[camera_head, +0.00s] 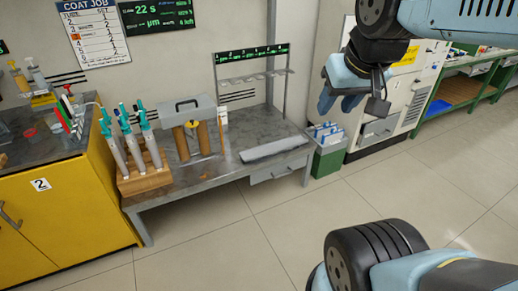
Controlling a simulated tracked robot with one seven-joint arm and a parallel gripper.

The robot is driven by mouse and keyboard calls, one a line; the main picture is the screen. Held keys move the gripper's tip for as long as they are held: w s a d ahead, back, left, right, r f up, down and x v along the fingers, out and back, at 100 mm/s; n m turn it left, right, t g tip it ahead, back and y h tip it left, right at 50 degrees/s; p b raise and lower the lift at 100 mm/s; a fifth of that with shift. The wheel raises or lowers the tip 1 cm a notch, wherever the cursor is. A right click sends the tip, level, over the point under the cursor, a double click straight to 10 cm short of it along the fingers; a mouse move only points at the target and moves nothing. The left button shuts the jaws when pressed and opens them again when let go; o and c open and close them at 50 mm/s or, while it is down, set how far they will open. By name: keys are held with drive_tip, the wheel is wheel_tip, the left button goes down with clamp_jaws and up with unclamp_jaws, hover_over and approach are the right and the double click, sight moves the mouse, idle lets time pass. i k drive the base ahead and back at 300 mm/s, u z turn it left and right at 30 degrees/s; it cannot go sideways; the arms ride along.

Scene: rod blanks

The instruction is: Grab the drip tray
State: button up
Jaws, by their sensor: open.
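A long, shallow grey tray (273,149), which looks like the drip tray, lies on the right part of the low grey bench (215,172), near its front edge. My gripper (338,103) is up in the air to the right of the bench, pointing down, open and empty. In the picture it is above and to the right of the tray, well apart from it. The tray is fully in view and nothing covers it.
A wooden rack (146,178) with several teal-topped tools stands on the bench's left end, beside a grey-topped stand (187,108) with brown cylinders. A small rack (252,79) rises behind the tray. A green bin (327,158) stands right of the bench. The floor in front is clear.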

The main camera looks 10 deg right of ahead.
sight(247, 155)
drive_tip(key=z, duration=0.2)
drive_tip(key=i, duration=0.85)
drive_tip(key=u, duration=0.2)
drive_tip(key=k, duration=0.85)
drive_tip(key=z, duration=0.15)
drive_tip(key=i, duration=0.95)
drive_tip(key=u, duration=0.05)
